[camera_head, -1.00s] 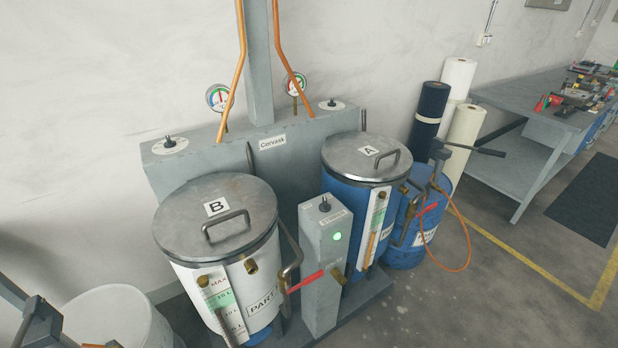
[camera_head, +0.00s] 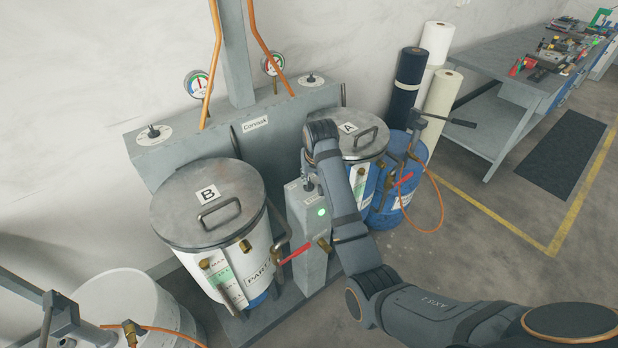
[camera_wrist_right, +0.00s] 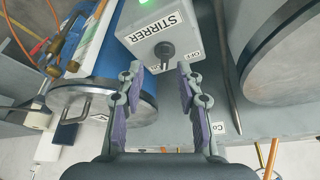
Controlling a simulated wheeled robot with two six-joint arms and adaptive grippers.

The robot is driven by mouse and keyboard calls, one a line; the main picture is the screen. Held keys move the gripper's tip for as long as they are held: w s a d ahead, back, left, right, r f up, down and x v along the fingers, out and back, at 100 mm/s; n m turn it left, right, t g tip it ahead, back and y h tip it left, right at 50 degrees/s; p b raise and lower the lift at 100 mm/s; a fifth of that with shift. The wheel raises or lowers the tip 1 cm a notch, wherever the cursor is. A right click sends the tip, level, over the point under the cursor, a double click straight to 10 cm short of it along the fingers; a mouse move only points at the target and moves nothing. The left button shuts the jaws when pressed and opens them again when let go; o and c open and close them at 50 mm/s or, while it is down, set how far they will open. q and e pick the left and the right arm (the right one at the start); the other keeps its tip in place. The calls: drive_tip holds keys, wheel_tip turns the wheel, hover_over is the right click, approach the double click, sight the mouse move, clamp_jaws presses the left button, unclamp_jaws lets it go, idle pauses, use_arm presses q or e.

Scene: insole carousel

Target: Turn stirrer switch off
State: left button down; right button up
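The stirrer switch is a dark knob (camera_head: 308,186) on top of a grey box (camera_head: 312,232) between tanks B and A. A lit green lamp (camera_head: 321,211) is on the box front. In the right wrist view, the knob (camera_wrist_right: 166,50) stands by the STIRRER label (camera_wrist_right: 158,27). My right gripper (camera_wrist_right: 160,70) is open, its two fingers apart, with the knob just beyond and between the fingertips. No contact is visible. In the head view, the right gripper (camera_head: 307,168) is small and partly hidden by my arm, above the box. My left gripper is not in view.
Tank B (camera_head: 205,205) with its lid handle stands left of the box, and tank A (camera_head: 362,138) stands close behind it on the right. A red-handled valve (camera_head: 294,254) sticks out in front. A grey cabinet with dials (camera_head: 152,133) is behind.

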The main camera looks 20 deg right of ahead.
sight(309, 182)
drive_tip(key=w+f, duration=0.1)
drive_tip(key=f, duration=0.1)
drive_tip(key=w+f+p, duration=0.1)
drive_tip(key=w+f, duration=0.3)
drive_tip(key=shift+f+p, duration=0.3)
drive_tip(key=shift+f, duration=0.05)
clamp_jaws()
idle(0.3)
